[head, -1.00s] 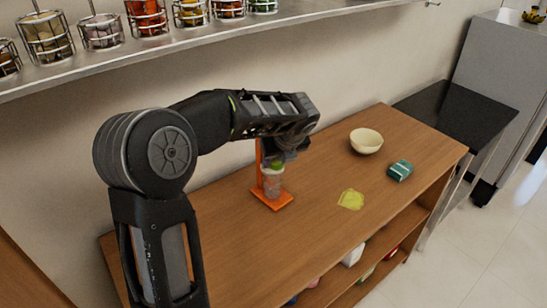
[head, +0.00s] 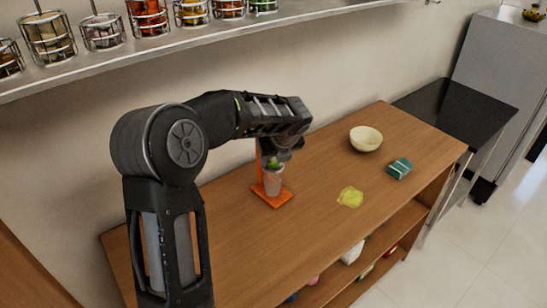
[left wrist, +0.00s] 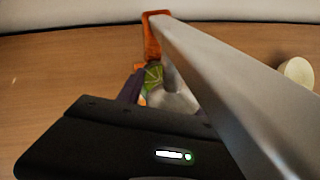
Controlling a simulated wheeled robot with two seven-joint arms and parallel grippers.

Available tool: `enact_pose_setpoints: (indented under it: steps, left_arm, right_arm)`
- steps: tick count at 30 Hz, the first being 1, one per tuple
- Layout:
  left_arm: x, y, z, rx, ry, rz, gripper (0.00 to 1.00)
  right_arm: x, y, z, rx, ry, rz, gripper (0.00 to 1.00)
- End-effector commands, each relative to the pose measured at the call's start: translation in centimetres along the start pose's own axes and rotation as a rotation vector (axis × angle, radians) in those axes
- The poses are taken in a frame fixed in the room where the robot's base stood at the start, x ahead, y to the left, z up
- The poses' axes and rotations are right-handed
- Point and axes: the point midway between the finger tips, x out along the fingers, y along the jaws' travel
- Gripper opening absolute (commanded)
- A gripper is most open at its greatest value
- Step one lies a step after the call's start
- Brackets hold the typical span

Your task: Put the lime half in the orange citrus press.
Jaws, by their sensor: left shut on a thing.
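The orange citrus press (head: 284,197) stands on the wooden counter, with its upright near the wall and a clear cup on its base. The green lime half (head: 274,164) is at the top of the cup, under my left gripper (head: 277,158). My left gripper is shut on the lime half. In the left wrist view the lime half (left wrist: 153,76) shows its cut face beside the gripper, with the orange press (left wrist: 154,35) just beyond. My gripper and arm hide the upper press, so I cannot tell whether the lime touches it. My right gripper is not in view.
On the counter (head: 225,240) to the right are a cream bowl (head: 366,138), a teal box-shaped item (head: 399,168) and a yellow-green cloth-like patch (head: 350,197). A wall shelf (head: 190,40) with jars runs above. The counter's front middle is clear.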

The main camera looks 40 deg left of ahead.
Motion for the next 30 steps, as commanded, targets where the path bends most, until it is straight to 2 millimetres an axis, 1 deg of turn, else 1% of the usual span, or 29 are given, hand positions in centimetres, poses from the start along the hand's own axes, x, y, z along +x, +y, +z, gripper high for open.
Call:
enact_pose_setpoints:
  steps: [1, 8, 9, 16, 20, 24, 26, 30]
  left_arm:
    - [0.5, 0.1, -0.6, 0.001, 0.009, 0.004, 0.05]
    - [1.0, 0.2, -1.0, 0.002, 0.016, 0.007, 0.05]
    - [1.1, 0.2, -1.1, 0.002, 0.017, 0.008, 0.46]
    - [1.2, 0.3, -1.2, 0.0, 0.02, 0.011, 0.65]
    - [1.1, 0.3, -1.1, -0.001, 0.02, 0.012, 0.65]
    - [0.1, 0.4, -0.5, -0.002, 0.02, 0.012, 0.65]
    - [-0.5, 0.3, -0.5, -0.001, 0.018, 0.01, 0.65]
    - [-3.2, 0.1, -0.3, -0.002, 0.012, 0.004, 0.65]
  right_arm:
    - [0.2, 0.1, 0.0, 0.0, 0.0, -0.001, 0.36]
    - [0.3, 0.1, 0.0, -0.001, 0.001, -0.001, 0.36]
    - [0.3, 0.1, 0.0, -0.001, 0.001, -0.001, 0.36]
    - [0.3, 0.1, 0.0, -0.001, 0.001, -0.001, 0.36]
    - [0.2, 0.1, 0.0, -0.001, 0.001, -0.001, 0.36]
    - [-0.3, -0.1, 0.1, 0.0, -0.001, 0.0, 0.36]
    - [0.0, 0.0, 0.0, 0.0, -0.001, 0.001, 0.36]
    - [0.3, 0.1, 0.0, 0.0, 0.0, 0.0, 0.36]
